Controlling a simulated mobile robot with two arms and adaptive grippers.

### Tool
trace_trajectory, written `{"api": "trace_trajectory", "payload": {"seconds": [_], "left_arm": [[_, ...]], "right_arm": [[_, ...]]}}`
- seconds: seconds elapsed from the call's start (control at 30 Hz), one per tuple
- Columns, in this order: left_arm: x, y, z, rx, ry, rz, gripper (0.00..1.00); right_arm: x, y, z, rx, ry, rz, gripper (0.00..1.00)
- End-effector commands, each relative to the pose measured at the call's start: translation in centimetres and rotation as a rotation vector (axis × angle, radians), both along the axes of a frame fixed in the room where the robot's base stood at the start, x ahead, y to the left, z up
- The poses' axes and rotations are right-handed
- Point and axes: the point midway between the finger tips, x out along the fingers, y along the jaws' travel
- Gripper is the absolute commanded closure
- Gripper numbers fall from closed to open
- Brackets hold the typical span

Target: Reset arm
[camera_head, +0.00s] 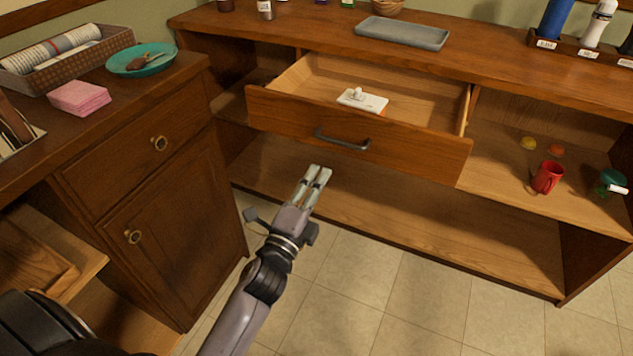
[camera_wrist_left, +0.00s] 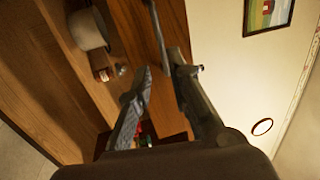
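My left gripper (camera_head: 318,171) is empty in front of the open drawer, below its handle and apart from it. Its two fingers are side by side with a narrow gap between them. In the left wrist view the fingers (camera_wrist_left: 165,76) also stand apart, with nothing held between them. My right gripper is in neither view.
The wooden drawer (camera_head: 276,116) is pulled out and holds a white item (camera_head: 373,103). A red mug (camera_head: 547,177) stands on the right shelf. A grey tray (camera_head: 402,33) lies on the counter. Pink napkins (camera_head: 79,97) sit on the left cabinet. Tiled floor (camera_head: 410,290) is clear.

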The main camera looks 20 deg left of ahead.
Motion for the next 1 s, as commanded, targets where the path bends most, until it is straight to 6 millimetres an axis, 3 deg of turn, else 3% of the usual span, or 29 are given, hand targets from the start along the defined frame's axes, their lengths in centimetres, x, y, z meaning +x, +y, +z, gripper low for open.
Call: {"api": "trace_trajectory", "payload": {"seconds": [0.5,0.63,0.77,0.9,1.0], "left_arm": [[-0.3,0.0,0.0,-0.001,0.000,0.001,0.82],[-0.5,0.8,-1.5,-0.074,0.059,0.024,0.82],[-2.0,2.6,-6.5,-0.324,0.254,0.108,0.82],[-6.6,3.7,-14.8,-0.694,0.565,0.270,0.82],[-10.6,3.2,-19.3,-0.896,0.754,0.393,0.82]], "right_arm": [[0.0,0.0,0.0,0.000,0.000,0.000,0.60],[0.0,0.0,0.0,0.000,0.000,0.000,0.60],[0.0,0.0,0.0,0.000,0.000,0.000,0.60],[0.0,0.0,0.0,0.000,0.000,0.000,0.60],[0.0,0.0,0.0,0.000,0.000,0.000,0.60]]}}
